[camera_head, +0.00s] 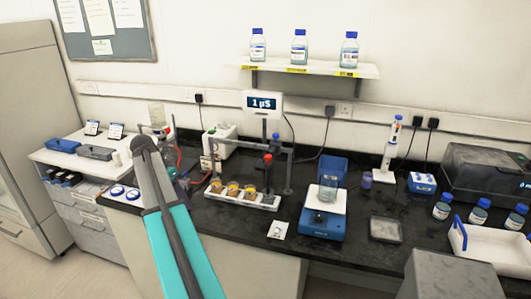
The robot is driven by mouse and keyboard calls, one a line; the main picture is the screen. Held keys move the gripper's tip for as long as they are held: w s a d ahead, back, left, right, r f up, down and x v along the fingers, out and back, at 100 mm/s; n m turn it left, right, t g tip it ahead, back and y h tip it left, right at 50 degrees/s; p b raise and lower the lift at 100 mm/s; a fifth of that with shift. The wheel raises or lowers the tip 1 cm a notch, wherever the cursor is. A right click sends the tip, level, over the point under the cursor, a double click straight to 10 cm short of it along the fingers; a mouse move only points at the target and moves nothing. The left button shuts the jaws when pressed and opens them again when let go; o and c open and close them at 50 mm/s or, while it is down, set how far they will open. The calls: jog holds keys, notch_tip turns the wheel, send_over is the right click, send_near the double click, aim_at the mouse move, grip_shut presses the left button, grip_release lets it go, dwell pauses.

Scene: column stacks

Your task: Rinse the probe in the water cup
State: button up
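A probe with a red top (268,159) stands upright over the right end of a white rack (238,199), beside a grey stand post. The rack holds several small cups; some show orange contents (233,188). The probe's lower tip is too small to place inside or above a cup. I cannot tell which cup is the water cup. A clear beaker (328,190) stands on a blue and white bench device. My grey and teal arm rises from the bottom, left of the rack. No gripper fingers can be made out.
A meter reading "1 µS" (264,103) stands behind the rack. A flask on a stand (157,116) and red tubing are at the back left. A white tray with blue handles (490,248) and bottles (479,212) are at right. Dark bench is clear around the small white device (278,230).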

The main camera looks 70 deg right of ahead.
jog(key=s+d+r+m, duration=0.2)
jog(key=s+d+r, duration=0.3)
jog(key=r, duration=0.3)
jog(key=s+d+r+m, duration=0.2)
jog(key=s+d+r, duration=0.3)
jog(key=r, duration=0.3)
notch_tip(320, 180, up, 12)
jog(key=m+h+p, duration=0.1)
jog(key=m+h, duration=0.1)
jog(key=m, duration=0.1)
send_over(268, 156)
jog(key=w+a, duration=0.4)
jog(key=shift+a+f+t, duration=0.15)
jog(key=shift+t, duration=0.25)
jog(key=shift+f, duration=0.1)
jog(key=shift+p+x, duration=2.05)
jog(key=shift+x, duration=4.75)
jog(key=shift+a+f, duration=0.1)
jog(key=shift+a, duration=0.1)
grip_shut()
